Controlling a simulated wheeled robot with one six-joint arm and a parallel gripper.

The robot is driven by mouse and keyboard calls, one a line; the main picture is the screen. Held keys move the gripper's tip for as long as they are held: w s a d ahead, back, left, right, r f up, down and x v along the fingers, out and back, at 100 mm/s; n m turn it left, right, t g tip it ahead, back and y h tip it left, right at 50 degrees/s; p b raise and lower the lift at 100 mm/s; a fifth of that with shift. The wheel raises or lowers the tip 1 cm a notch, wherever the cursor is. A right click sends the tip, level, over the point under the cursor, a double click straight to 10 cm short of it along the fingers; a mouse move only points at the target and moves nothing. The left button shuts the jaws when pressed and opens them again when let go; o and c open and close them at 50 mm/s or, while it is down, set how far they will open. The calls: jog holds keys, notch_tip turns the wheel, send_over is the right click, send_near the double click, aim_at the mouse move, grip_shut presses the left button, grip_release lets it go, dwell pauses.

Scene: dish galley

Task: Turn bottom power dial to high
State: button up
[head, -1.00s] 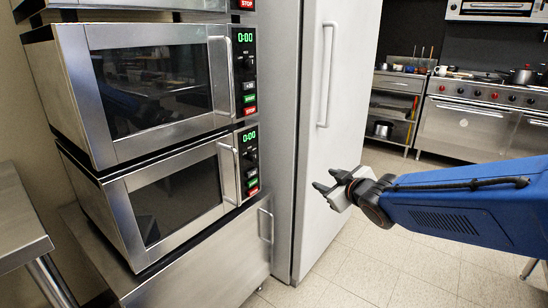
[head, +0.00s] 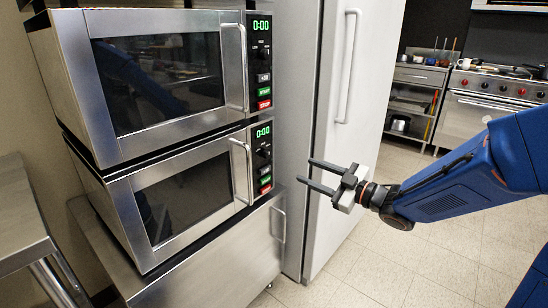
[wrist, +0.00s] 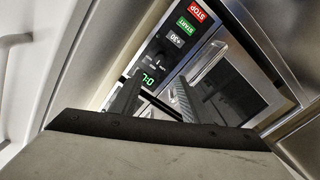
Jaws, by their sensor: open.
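The bottom microwave (head: 128,184) sits under another microwave, its dark control panel on the right front edge. Its power dial (head: 262,156) is a small dark knob below the green 0:00 display and above the buttons; its pointer setting is too small to read. My gripper (head: 306,171) is open and empty, to the right of that panel and apart from it, with both fingers pointing left towards it. The wrist view shows the two fingers (wrist: 153,97) in front of a microwave panel (wrist: 172,45), seen upside down; they partly cover it.
The upper microwave (head: 75,110) has a similar panel and a protruding door handle. The bottom door handle (head: 241,170) sticks out just left of the panel. A tall fridge door (head: 355,150) stands behind my gripper. A steel table (head: 20,205) is at left. Open floor lies at right.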

aim_at(269, 156)
jog(key=x, duration=1.5)
jog(key=shift+w+a, duration=0.15)
jog(key=c, duration=1)
